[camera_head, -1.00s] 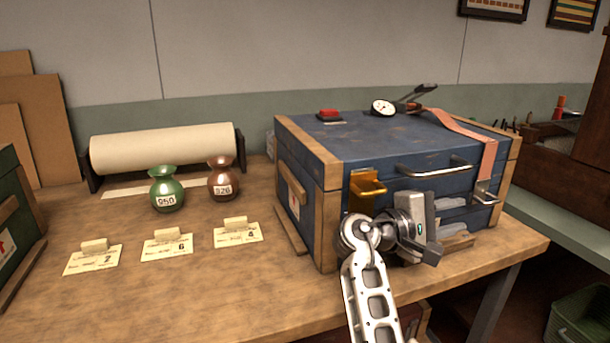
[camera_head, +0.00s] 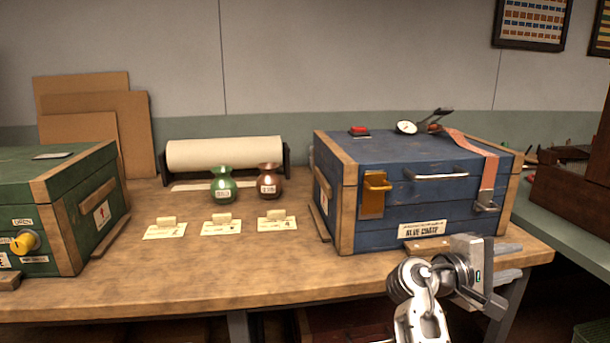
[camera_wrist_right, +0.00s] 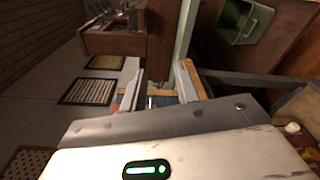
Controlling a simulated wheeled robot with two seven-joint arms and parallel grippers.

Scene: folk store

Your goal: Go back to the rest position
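My right gripper (camera_head: 512,260) is in front of the blue crate's (camera_head: 400,212) lower right side, by the bench's front edge. Its two fingers are apart with nothing visible between them; they also show apart in the right wrist view (camera_wrist_right: 160,82). The blue crate stands on the bench with its lid down, a brass latch (camera_head: 373,197) at its front left and a pink strap (camera_head: 489,172) hanging over its right side. My left gripper is not in either view.
The wooden bench (camera_head: 190,275) holds a green crate (camera_head: 70,225) at left, a green vase (camera_head: 223,190), a copper vase (camera_head: 268,186), paper cards (camera_head: 165,231) and a paper roll (camera_head: 222,154). Free floor lies before the bench. A green bin (camera_head: 592,334) stands at lower right.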

